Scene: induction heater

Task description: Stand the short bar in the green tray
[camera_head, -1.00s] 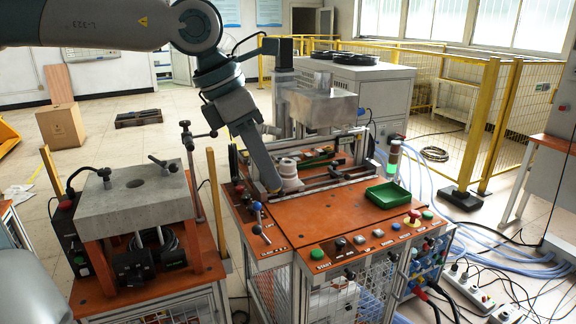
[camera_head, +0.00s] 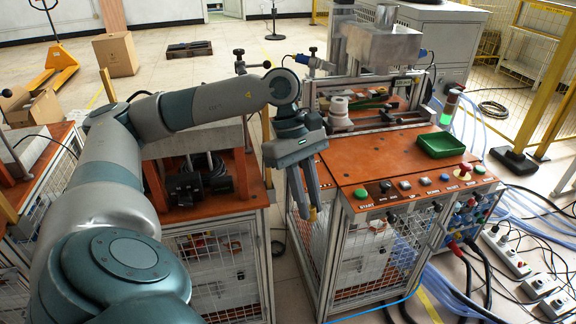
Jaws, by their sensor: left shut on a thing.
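The green tray (camera_head: 438,146) sits on the orange worktop at the right, and its inside looks empty. My left gripper (camera_head: 307,208) points down in front of the worktop's left edge, well to the left of the tray. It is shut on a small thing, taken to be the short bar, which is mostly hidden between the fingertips. Its shape and tilt cannot be made out. My right gripper is not in view.
Buttons (camera_head: 405,185) line the front edge of the orange worktop (camera_head: 370,158). A signal light (camera_head: 448,108) stands behind the tray. The worktop's middle is clear.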

